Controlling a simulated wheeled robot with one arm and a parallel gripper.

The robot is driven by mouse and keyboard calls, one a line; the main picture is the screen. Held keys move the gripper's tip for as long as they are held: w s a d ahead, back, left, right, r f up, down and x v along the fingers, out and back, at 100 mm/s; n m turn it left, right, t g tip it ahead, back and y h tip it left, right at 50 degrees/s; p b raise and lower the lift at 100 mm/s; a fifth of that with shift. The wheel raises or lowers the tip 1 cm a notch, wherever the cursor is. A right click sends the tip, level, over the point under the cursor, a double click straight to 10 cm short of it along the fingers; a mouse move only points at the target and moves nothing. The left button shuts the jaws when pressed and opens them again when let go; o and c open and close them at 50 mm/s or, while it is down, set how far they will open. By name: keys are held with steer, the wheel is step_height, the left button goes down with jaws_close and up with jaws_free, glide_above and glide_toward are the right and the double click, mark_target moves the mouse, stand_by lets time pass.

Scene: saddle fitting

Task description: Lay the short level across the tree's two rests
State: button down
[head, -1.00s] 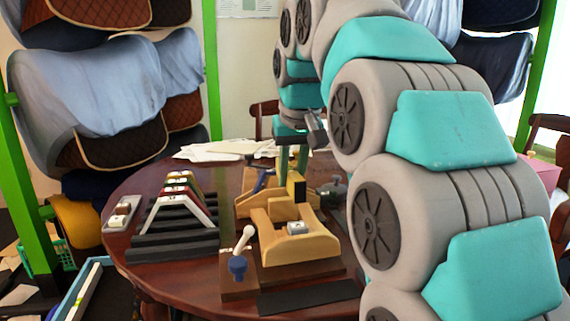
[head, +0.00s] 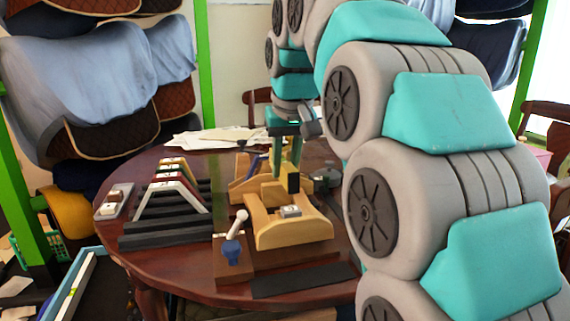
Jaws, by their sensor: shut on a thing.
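The tree (head: 290,234) is a pale wooden frame on a brown board on the round table, with a nearer and a farther wooden part. My gripper (head: 286,168) is above it, its green fingers pointing down. It is shut on a small block-like piece with a dark end (head: 293,183), seen nearly end-on, which I take to be the short level. The piece is over the gap between the two wooden parts. I cannot tell whether it touches the rests. My fingers and the near part hide some of it.
A lever with a white ball and blue base (head: 232,247) stands at the board's left front. A black rack (head: 165,232) with several angled gauges is to the left. A blue bin (head: 66,308) is at lower left. Papers (head: 215,138) lie behind.

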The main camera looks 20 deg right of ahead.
steer(key=shift+s+f+b, duration=0.1)
steer(key=shift+f+b, duration=0.55)
steer(key=shift+f, duration=1.05)
stand_by(2.6)
steer(key=shift+c, duration=1)
jaws_free()
steer(key=shift+r, duration=0.1)
steer(key=shift+r+p, duration=1.55)
steer(key=shift+r, duration=0.9)
steer(key=shift+r, duration=1.5)
